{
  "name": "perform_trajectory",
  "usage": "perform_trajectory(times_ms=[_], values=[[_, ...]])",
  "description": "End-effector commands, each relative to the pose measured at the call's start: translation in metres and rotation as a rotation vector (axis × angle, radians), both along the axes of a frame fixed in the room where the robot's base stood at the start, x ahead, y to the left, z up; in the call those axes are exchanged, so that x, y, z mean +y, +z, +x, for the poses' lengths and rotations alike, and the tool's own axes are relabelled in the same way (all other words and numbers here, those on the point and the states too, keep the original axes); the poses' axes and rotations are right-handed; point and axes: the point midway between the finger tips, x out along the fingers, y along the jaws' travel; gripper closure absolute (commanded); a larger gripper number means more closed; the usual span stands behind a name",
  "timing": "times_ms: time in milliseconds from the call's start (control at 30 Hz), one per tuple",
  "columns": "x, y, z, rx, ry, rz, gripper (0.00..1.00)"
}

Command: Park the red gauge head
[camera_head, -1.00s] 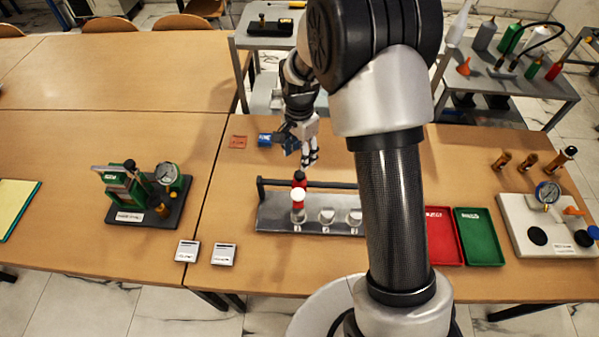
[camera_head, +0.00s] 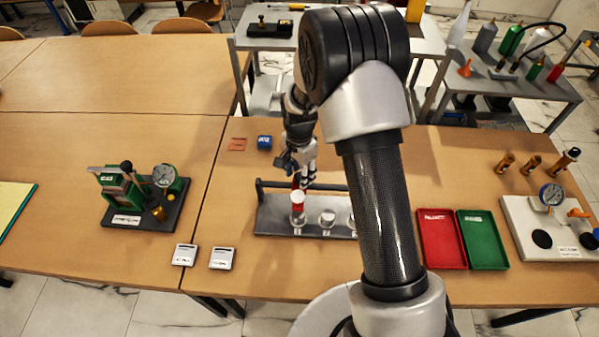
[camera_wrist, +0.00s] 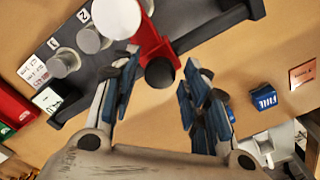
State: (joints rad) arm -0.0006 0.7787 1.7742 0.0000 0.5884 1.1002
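The red gauge head (camera_head: 297,200) with a white round face stands at the left end of the grey rack (camera_head: 275,222). In the wrist view the red gauge head (camera_wrist: 150,42) has a red body and a black round knob (camera_wrist: 160,72) at its end facing me. My gripper (camera_head: 305,183) is just above and behind it. In the wrist view my gripper (camera_wrist: 161,68) is open, with one finger on each side of the knob. No contact is clear. Two pale round-topped posts, a middle one (camera_head: 327,218) and one partly behind my arm, stand to its right.
A red tray (camera_head: 440,240) and a green tray (camera_head: 482,240) lie to the right. A dark bar (camera_wrist: 215,28) runs along the rack's back edge. A blue box (camera_head: 264,142) and an orange card (camera_head: 237,144) lie behind. A green gauge rig (camera_head: 125,190) stands left.

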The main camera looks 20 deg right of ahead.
Motion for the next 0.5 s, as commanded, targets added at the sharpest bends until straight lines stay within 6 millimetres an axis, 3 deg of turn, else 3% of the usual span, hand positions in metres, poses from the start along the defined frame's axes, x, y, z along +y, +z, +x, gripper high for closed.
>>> perform_trajectory(times_ms=[500], values=[[0.0,0.0002,0.0,0.0,0.0,0.0,0.95]])
